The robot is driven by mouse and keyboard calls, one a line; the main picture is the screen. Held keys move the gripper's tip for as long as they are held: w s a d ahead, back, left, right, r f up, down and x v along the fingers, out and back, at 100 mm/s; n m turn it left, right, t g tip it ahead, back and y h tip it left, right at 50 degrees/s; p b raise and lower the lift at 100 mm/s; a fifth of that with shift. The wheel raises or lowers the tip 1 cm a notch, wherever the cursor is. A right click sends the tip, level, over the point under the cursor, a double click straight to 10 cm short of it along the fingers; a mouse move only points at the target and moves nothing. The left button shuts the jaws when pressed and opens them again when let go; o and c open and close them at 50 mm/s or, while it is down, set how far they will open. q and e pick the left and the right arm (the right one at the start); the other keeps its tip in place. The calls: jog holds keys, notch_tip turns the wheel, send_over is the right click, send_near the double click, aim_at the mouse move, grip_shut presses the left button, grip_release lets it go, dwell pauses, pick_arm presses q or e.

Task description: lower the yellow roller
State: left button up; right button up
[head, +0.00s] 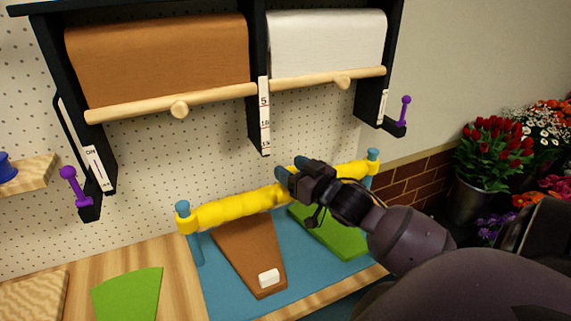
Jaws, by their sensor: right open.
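The yellow roller (240,206) spans between two blue posts, a left post (195,235) and a right post (374,168), above a blue mat (222,293). My right gripper (290,172) is at the middle of the roller, with its blue fingertips over or just above the bar. It is open and hides part of the roller. I cannot tell whether the fingers touch it. My left gripper is not in view.
A brown sheet (250,255) with a white block (269,278) and a green sheet (335,238) lie on the mat. Brown (160,60) and white (325,43) paper rolls hang above. Purple-knobbed levers (70,175) flank the rack. Flower buckets (483,190) stand right.

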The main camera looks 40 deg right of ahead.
jog(key=shift+w, duration=1.15)
grip_shut()
